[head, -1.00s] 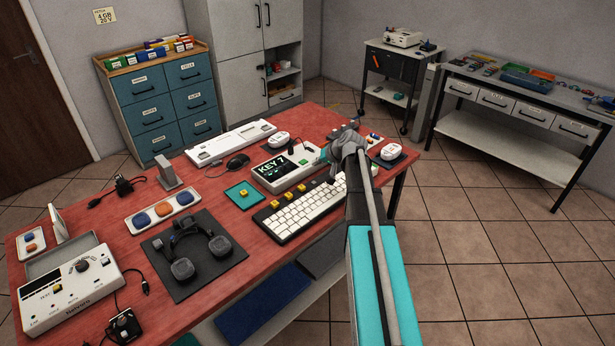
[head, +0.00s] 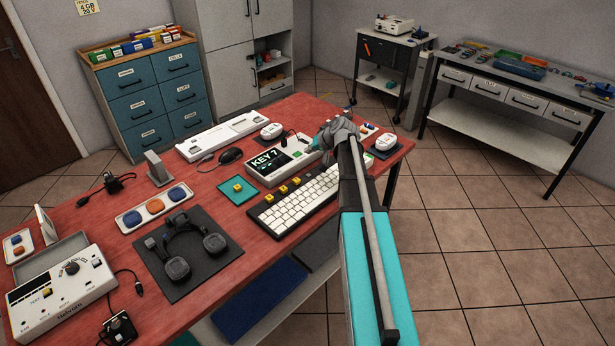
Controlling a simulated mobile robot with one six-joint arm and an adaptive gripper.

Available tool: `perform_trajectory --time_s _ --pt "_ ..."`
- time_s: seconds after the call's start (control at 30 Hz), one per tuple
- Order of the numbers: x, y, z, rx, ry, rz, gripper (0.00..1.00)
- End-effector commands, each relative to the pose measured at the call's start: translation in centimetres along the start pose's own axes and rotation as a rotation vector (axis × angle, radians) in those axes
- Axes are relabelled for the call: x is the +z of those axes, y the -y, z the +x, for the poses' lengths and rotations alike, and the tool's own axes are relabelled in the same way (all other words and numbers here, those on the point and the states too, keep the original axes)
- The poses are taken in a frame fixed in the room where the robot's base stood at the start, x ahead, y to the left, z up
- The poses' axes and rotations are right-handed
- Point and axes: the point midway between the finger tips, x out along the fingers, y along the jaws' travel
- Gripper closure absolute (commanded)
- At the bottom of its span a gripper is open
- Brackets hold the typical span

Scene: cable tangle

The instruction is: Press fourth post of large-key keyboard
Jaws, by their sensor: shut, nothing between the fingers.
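The keyboard with large white keys (head: 302,199) lies at the front right edge of the red table. Yellow posts (head: 283,189) stand in a row along its back edge, and three show clearly. The far right end of this row lies close to my gripper, and I cannot make out a fourth post there. My gripper (head: 322,144) is shut and empty, beyond the keyboard's far right end and beside the display box. The arm hides part of the keyboard's right end. I cannot tell whether the fingertips touch anything.
A display box (head: 268,161) reading "KEY 7" stands behind the keyboard. A teal pad with a yellow piece (head: 238,187) lies to its left.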

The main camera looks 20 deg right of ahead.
Motion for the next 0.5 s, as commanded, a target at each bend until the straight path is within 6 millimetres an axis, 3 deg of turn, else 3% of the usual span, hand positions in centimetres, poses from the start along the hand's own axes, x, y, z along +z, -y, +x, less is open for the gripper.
perform_trajectory --time_s 0.5 --pt "2.2 -2.1 3.0 -0.001 0.001 -0.001 1.0"
